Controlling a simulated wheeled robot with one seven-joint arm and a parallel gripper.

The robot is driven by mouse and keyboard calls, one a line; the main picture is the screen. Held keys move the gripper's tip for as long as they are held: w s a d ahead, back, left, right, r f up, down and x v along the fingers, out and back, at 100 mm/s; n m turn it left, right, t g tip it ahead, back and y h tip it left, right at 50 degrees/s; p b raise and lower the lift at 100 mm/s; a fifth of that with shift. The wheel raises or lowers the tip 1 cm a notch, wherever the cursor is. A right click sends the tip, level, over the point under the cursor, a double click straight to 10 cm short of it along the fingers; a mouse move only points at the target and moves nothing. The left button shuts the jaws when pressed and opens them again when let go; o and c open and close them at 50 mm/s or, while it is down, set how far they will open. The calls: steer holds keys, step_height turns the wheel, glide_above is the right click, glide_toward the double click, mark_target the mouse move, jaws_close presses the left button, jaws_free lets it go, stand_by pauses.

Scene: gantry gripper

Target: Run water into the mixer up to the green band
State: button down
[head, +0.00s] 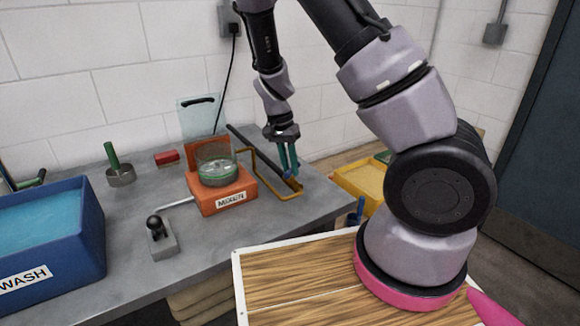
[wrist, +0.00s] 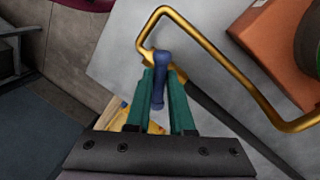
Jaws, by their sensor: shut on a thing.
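The orange mixer (head: 228,196), labelled MIXER, stands on the grey bench in the head view. A clear glass vessel (head: 216,160) sits on it, with a green band low around it; the liquid level is hard to tell. A brass pipe (head: 265,168) bends beside the mixer and also shows in the wrist view (wrist: 225,58). My gripper (head: 291,172) is at the pipe's right end. In the wrist view its teal fingers (wrist: 160,78) are shut on a blue handle (wrist: 162,65) at the pipe's end. The handle's lower part is partly hidden between the fingers.
A blue WASH basin (head: 92,235) with blue liquid stands at the left. A black-knobbed lever (head: 160,240) stands in front of the mixer. A green-handled tool (head: 115,165) and a red block (head: 167,157) are behind. A yellow bin (head: 365,180) is beyond the bench's right edge.

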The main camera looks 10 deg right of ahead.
steer(key=c, duration=0.8)
jaws_free()
step_height(320, 180, up, 11)
steer(key=w+a, duration=0.1)
steer(key=shift+w+a+f, duration=0.15)
steer(key=shift+w+a, duration=0.05)
steer(key=shift+a, duration=0.1)
